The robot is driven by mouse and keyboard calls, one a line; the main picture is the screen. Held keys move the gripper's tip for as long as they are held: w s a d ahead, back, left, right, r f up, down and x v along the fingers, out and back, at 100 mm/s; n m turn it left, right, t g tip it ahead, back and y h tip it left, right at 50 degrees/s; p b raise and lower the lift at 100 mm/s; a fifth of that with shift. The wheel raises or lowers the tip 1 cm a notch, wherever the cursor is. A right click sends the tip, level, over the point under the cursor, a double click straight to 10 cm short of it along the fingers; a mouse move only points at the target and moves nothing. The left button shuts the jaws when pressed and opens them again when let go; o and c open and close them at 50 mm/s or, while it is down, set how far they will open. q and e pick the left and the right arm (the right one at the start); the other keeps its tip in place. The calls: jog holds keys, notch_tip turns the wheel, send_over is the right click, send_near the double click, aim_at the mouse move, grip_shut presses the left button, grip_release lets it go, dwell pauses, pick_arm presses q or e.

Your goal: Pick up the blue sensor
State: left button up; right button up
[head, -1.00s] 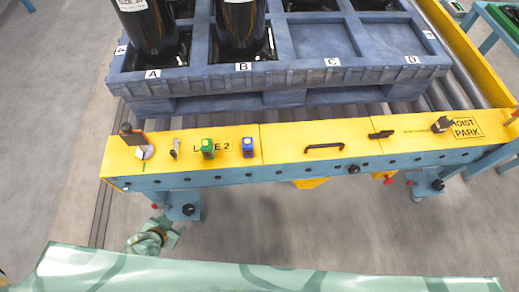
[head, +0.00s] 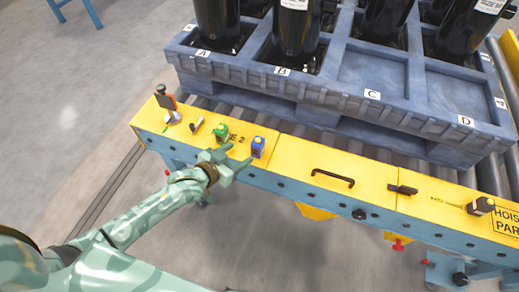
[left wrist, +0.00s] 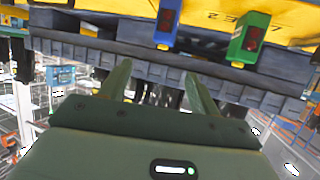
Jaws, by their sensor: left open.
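The blue sensor (head: 258,147) stands on the yellow top of a long beam, just right of a similar green sensor (head: 222,134). In the left wrist view the blue sensor (left wrist: 168,22) is at the top middle, beyond the fingertips, with the green one (left wrist: 249,37) to its right. My left gripper (head: 231,160) is at the beam's front edge, just left of and in front of the blue sensor. Its two fingers (left wrist: 157,72) are apart with nothing between them. My right gripper is not in view.
The yellow beam (head: 290,158) also bears an orange-and-black device (head: 168,106) at left, a small grey item (head: 196,125), a black handle (head: 333,177) and a black latch (head: 403,189). Behind it a blue pallet (head: 330,95) holds several black cylinders.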

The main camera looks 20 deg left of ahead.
aim_at(256, 140)
pick_arm(q)
jog(key=b+x, duration=0.2)
jog(key=x, duration=0.4)
jog(key=shift+w+d+f+b, duration=0.1)
jog(key=shift+w+f+b, duration=0.2)
jog(key=shift+f+b, duration=0.1)
jog(key=b+x, duration=0.2)
jog(key=x, duration=0.1)
jog(key=b+x, duration=0.1)
jog(key=shift+w+f, duration=0.2)
jog(key=shift+w, duration=0.25)
jog(key=shift+r, duration=0.3)
jog(key=shift+c, duration=0.3)
jog(key=c, duration=1.1)
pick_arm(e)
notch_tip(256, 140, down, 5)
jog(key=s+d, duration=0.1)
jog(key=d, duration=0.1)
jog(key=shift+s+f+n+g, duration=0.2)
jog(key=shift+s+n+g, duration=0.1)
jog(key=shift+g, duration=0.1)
